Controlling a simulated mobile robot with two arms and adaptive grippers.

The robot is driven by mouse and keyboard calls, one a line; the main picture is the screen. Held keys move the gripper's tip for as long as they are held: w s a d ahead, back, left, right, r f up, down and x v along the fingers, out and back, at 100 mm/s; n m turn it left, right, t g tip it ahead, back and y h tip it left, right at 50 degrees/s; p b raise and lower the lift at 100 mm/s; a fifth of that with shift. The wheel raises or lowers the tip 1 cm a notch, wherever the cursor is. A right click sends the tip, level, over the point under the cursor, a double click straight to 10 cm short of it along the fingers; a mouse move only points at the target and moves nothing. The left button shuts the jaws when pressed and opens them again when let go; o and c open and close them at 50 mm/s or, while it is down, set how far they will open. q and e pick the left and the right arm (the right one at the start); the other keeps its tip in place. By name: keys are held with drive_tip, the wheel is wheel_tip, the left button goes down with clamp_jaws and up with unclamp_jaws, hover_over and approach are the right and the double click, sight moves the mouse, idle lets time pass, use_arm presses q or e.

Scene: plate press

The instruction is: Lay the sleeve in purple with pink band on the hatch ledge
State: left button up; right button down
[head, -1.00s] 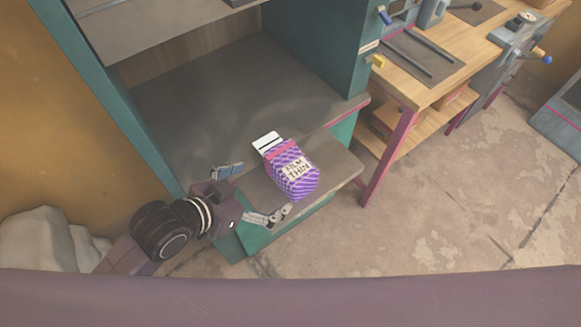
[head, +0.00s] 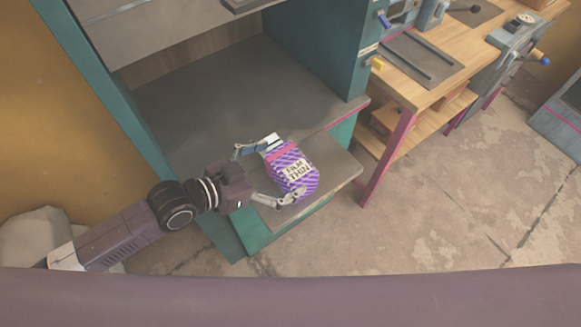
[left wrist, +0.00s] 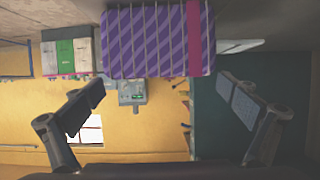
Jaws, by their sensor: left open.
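The purple sleeve (head: 293,182) has pale diagonal stripes, a pink band and a label, and appears to lie on the grey hatch ledge (head: 338,172). A white end sticks out past its band. My left gripper (head: 285,167) is open, with one finger near the banded end and the other near the labelled end. In the left wrist view the sleeve (left wrist: 150,40) is at the top centre, and the open fingers of my left gripper (left wrist: 165,98) stand apart below it. Whether the fingers touch it is unclear. My right gripper is not in view.
The teal cabinet (head: 318,65) rises behind the ledge, with a bare grey inner floor (head: 220,100). A wooden workbench (head: 440,85) with tools stands at the right. The concrete floor (head: 440,200) is open at the lower right.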

sight(289, 164)
use_arm(q)
drive_tip(key=shift+x, duration=1.55)
drive_tip(key=c, duration=0.9)
drive_tip(key=shift+c, duration=1.4)
drive_tip(key=shift+r, duration=0.15)
